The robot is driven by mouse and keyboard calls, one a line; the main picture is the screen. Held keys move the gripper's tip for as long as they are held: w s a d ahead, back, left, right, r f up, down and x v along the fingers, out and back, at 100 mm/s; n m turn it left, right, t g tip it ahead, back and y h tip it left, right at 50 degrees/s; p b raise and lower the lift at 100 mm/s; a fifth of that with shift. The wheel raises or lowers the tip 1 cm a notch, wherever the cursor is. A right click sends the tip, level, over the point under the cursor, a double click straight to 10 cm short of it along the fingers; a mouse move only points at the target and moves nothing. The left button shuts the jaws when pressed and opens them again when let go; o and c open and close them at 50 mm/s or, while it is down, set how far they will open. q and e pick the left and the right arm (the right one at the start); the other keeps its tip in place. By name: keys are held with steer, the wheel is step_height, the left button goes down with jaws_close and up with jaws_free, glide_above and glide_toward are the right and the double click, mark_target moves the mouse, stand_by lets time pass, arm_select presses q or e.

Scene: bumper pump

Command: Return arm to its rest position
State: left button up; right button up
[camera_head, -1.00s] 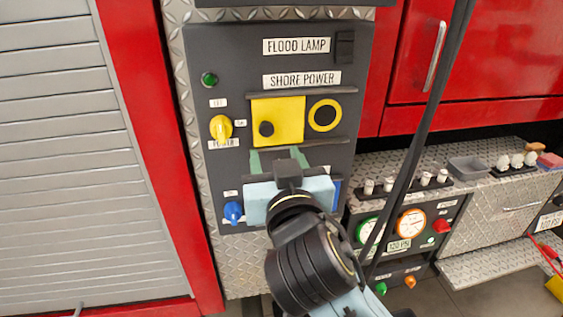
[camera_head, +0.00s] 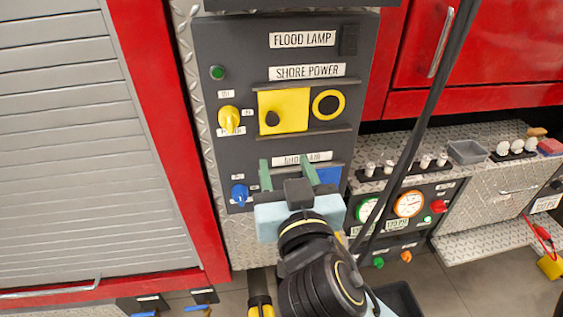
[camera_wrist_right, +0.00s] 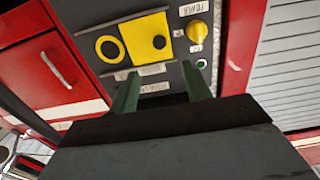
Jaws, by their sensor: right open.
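My right gripper (camera_head: 288,175) is in front of the lower part of the dark control panel (camera_head: 235,50) in the head view. Its two green fingers stand apart with nothing between them; the right wrist view shows the same open fingers (camera_wrist_right: 160,95). My right arm comes up from the bottom. The panel carries a yellow shore power cover (camera_head: 283,102), a yellow ring (camera_head: 328,105), a yellow knob (camera_head: 229,119) and a blue knob (camera_head: 239,194). A blue part (camera_head: 328,176) is partly hidden behind my gripper. My left gripper is not in view.
A grey shutter (camera_head: 60,150) is at left. A black hose (camera_head: 430,120) hangs at right, close to my arm. Floor shows at the bottom.

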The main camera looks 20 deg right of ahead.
steer(key=s+d+f+n+g+y, duration=0.1)
steer(key=s+d+f+g, duration=0.15)
steer(key=f, duration=0.45)
steer(key=s+d+f+n+g, duration=0.1)
steer(key=d+f+g, duration=0.1)
steer(key=f+g, duration=0.35)
steer(key=s+d+f+n+g+y, duration=0.25)
steer(key=s+f+g, duration=0.35)
steer(key=s+f, duration=0.8)
step_height(320, 180, down, 27)
steer(key=g+b, duration=0.1)
steer(key=b, duration=0.2)
steer(key=s+d+f+g+b, duration=0.1)
steer(key=s+d+f+b, duration=0.1)
steer(key=s+f, duration=1.4)
step_height(320, 180, down, 3)
steer(key=shift+s+d+r+g+b, duration=0.1)
steer(key=shift+s+d+g+b, duration=0.25)
steer(key=shift+b, duration=0.25)
